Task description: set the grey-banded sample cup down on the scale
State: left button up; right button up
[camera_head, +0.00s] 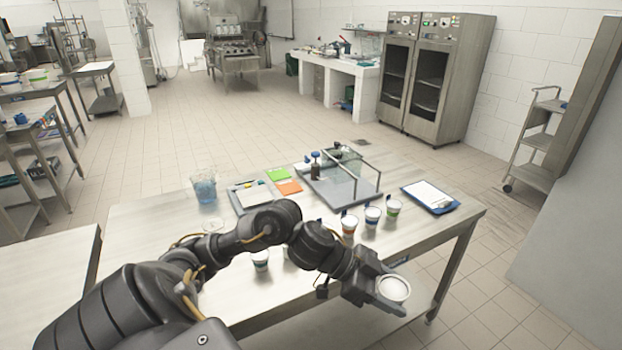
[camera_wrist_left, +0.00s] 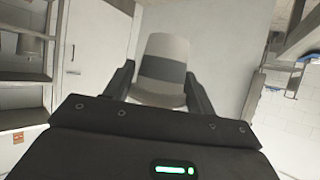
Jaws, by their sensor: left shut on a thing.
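My left gripper (camera_head: 378,292) is shut on the grey-banded sample cup (camera_head: 394,288), past the table's front edge at the lower right of the head view. In the left wrist view the white cup (camera_wrist_left: 166,48) shows its wide grey band between the two fingers. In the head view I see its round pale top; the band is hidden. A flat grey unit with a pale top, which looks like the scale (camera_head: 250,197), lies on the table left of the middle, well apart from the cup. My right gripper is not in view.
The table's front right is bare.

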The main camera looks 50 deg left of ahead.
aim_at(254, 194)
jog(key=z, duration=0.25)
jog(key=i, duration=1.25)
jog(key=u, duration=0.85)
jog(key=i, duration=0.8)
jog(key=u, duration=1.05)
jog(key=i, duration=0.25)
jog(key=u, duration=0.25)
